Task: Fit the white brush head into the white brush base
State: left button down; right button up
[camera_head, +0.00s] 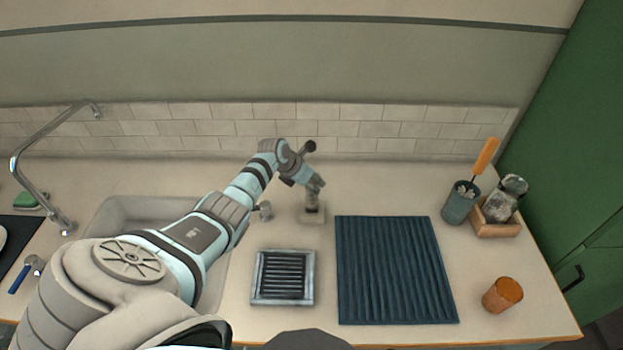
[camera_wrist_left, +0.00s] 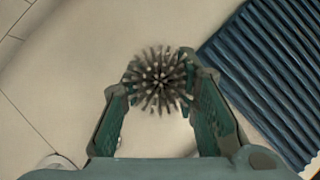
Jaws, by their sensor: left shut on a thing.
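My left gripper (camera_head: 316,184) reaches over the counter behind the ribbed mat, pointing down. In the left wrist view its fingers (camera_wrist_left: 162,82) are closed on the brush head (camera_wrist_left: 158,78), whose dark grey bristles fan out towards the camera. The brush base (camera_head: 312,215) is a small pale block on the counter, directly below the gripper in the head view. The brush head (camera_head: 312,200) shows small and dim just above it. I cannot tell whether the head touches the base or is in it. My right gripper is not in view.
A dark blue ribbed mat (camera_head: 393,268) lies to the right, and a grey-framed grate (camera_head: 283,277) lies in front. The sink (camera_head: 130,212) and tap (camera_head: 42,150) are left. A cup with an orange-handled tool (camera_head: 461,203), wooden box (camera_head: 497,228) and orange cup (camera_head: 502,295) stand right.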

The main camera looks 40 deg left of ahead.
pick_arm(q)
jog(key=c, duration=1.2)
grip_release()
jog(key=v, duration=1.2)
